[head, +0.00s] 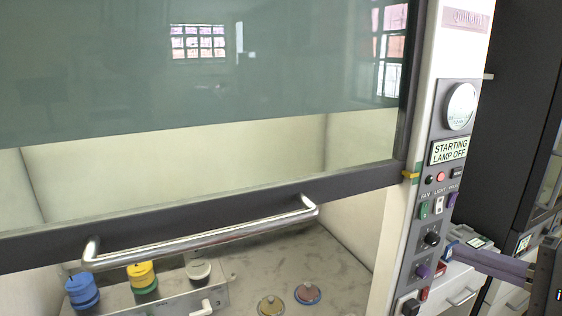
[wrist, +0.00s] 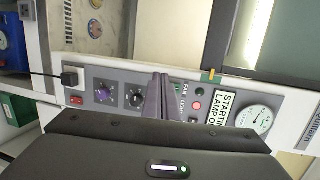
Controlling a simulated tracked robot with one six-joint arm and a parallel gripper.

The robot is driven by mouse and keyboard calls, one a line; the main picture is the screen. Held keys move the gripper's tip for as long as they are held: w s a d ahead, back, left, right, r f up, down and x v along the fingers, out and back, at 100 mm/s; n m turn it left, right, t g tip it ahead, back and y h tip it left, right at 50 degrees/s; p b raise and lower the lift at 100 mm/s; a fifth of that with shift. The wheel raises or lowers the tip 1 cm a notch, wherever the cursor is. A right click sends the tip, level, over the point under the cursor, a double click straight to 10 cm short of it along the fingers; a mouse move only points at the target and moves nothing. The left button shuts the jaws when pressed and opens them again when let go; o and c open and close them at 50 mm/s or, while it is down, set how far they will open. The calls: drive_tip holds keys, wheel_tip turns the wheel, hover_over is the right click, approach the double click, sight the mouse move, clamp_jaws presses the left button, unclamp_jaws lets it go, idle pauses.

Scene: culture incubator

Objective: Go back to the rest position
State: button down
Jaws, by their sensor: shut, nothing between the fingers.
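Whether the fingertips touch the panel cannot be told.
The cabinet's sash has a metal handle (head: 205,240) along its dark lower frame. Blue (head: 82,291) and yellow-topped (head: 142,278) containers and two round discs stand inside. A dark cabinet (head: 508,110) stands at the right. A black plug with cable (wrist: 70,77) sits at the panel's end.

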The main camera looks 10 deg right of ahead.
drive_tip(key=s+a+f+n+g+h, duration=0.2)
drive_tip(key=a+f+n, duration=0.4)
drive_tip(key=a, duration=0.5)
drive_tip(key=s+a+f+n+g+h, duration=0.3)
drive_tip(key=a+f+n+g+h, duration=0.2)
drive_tip(key=a, duration=0.7)
drive_tip(key=shift+f+n+g, duration=0.7)
drive_tip(key=shift+f+n, duration=0.4)
drive_tip(key=shift+f, duration=0.6)
